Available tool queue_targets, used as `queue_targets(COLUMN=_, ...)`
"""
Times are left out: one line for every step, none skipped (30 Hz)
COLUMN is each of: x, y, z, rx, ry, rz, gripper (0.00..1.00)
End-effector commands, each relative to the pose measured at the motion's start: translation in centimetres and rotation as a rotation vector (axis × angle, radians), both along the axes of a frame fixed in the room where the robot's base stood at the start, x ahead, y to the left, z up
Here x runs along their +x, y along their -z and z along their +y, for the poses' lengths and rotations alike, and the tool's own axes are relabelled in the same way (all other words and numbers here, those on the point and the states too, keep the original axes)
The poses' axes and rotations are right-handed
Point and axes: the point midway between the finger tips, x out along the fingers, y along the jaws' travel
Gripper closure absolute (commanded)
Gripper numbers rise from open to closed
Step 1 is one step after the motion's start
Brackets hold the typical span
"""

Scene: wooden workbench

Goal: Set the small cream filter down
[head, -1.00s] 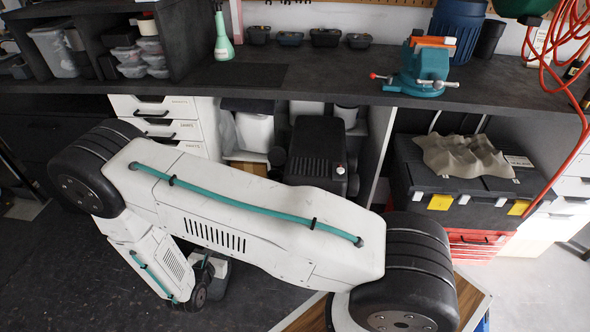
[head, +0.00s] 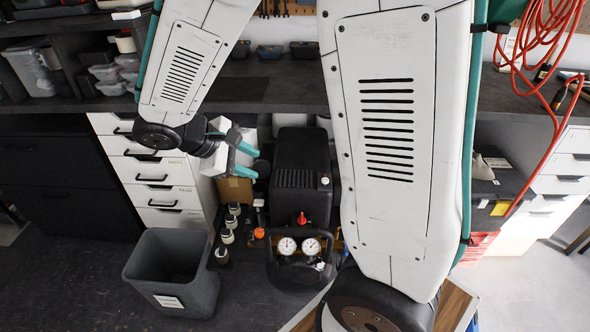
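My gripper (head: 250,163) has teal fingers and hangs at the end of my arm, left of centre, in front of the white drawers and the shelf opening. Its fingertips look apart. A pale patch shows between and behind them. I cannot tell whether it is a held filter or a white container behind. Several small cream cylinders (head: 228,236) stand in a dark rack below the gripper, apart from it. I cannot make out which, if any, is the small cream filter.
A grey bin (head: 174,270) stands on the floor at lower left. A black compressor (head: 302,180) with two gauges stands right of the rack. A cardboard box (head: 235,190) is behind the rack. The dark bench top (head: 270,90) is partly clear. A red hose (head: 545,60) hangs at right.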

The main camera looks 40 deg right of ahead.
Motion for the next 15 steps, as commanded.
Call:
queue_targets(x=-1.3, y=-1.4, z=-0.4, rx=0.041, ry=0.051, rz=-0.035, gripper=0.63)
queue_targets(x=-2.1, y=-2.0, z=-0.6, rx=0.067, ry=0.080, rz=-0.052, gripper=0.63)
queue_targets(x=-3.2, y=-2.8, z=-0.7, rx=0.101, ry=0.119, rz=-0.074, gripper=0.63)
queue_targets(x=-4.0, y=-3.4, z=-0.8, rx=0.128, ry=0.148, rz=-0.090, gripper=0.63)
queue_targets(x=-4.8, y=-3.9, z=-0.8, rx=0.154, ry=0.176, rz=-0.108, gripper=0.63)
queue_targets(x=-5.9, y=-4.6, z=-0.8, rx=0.190, ry=0.211, rz=-0.133, gripper=0.63)
queue_targets(x=-6.7, y=-5.0, z=-0.8, rx=0.218, ry=0.239, rz=-0.149, gripper=0.63)
queue_targets(x=-7.4, y=-5.5, z=-0.8, rx=0.244, ry=0.265, rz=-0.168, gripper=0.63)
queue_targets(x=-8.5, y=-6.1, z=-0.7, rx=0.281, ry=0.297, rz=-0.191, gripper=0.63)
queue_targets(x=-9.3, y=-6.4, z=-0.6, rx=0.310, ry=0.323, rz=-0.210, gripper=0.63)
queue_targets(x=-10.0, y=-6.8, z=-0.5, rx=0.339, ry=0.346, rz=-0.228, gripper=0.63)
queue_targets(x=-11.0, y=-7.3, z=-0.3, rx=0.376, ry=0.377, rz=-0.253, gripper=0.63)
queue_targets(x=-11.8, y=-7.6, z=-0.2, rx=0.405, ry=0.398, rz=-0.272, gripper=0.63)
queue_targets(x=-12.5, y=-7.9, z=0.0, rx=0.434, ry=0.419, rz=-0.291, gripper=0.63)
queue_targets(x=-13.4, y=-8.3, z=0.3, rx=0.473, ry=0.447, rz=-0.316, gripper=0.63)
